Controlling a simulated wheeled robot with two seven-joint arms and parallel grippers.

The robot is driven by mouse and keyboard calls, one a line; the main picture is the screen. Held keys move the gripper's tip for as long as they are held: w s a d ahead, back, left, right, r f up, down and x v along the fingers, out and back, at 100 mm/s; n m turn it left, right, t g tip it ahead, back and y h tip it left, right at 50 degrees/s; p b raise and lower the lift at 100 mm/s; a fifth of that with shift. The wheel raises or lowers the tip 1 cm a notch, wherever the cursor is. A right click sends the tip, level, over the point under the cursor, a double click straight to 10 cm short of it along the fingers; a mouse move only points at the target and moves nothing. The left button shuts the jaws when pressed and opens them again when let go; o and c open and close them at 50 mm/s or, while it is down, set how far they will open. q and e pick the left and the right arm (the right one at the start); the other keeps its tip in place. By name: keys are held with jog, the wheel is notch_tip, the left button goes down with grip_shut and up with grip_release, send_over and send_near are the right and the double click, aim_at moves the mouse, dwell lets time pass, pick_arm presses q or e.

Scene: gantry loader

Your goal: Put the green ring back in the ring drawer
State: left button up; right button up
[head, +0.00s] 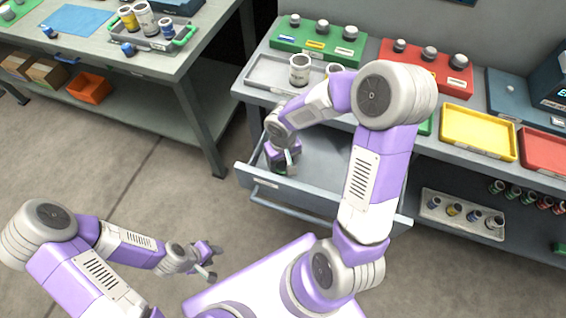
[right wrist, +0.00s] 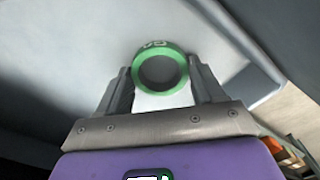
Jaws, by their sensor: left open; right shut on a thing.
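The green ring (right wrist: 138,70) is in the right wrist view, between the two fingers of my right gripper (right wrist: 160,78), which is shut on it. The ring's dark hole faces the camera and pale marks show on its upper edge. In the head view my right gripper (head: 283,163) is over the left part of the pulled-out drawer (head: 325,160) under the right bench. The ring can hardly be made out there. I cannot tell whether it touches the drawer floor. The visible drawer floor looks bare. My left gripper (head: 213,262) is open and empty over the floor at lower left.
Above the drawer, the bench holds a grey tray (head: 262,72), a green block (head: 290,42) and a red block (head: 455,80) with knobs, and a yellow tray (head: 478,135). A white tray of small parts (head: 465,226) is on the lower shelf. Another bench stands at left.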

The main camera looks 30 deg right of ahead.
aim_at(283, 168)
jog(key=shift+r, duration=0.1)
jog(key=o, duration=1.2)
notch_tip(283, 168, up, 12)
jog(key=p, duration=0.4)
jog(key=shift+p, duration=0.4)
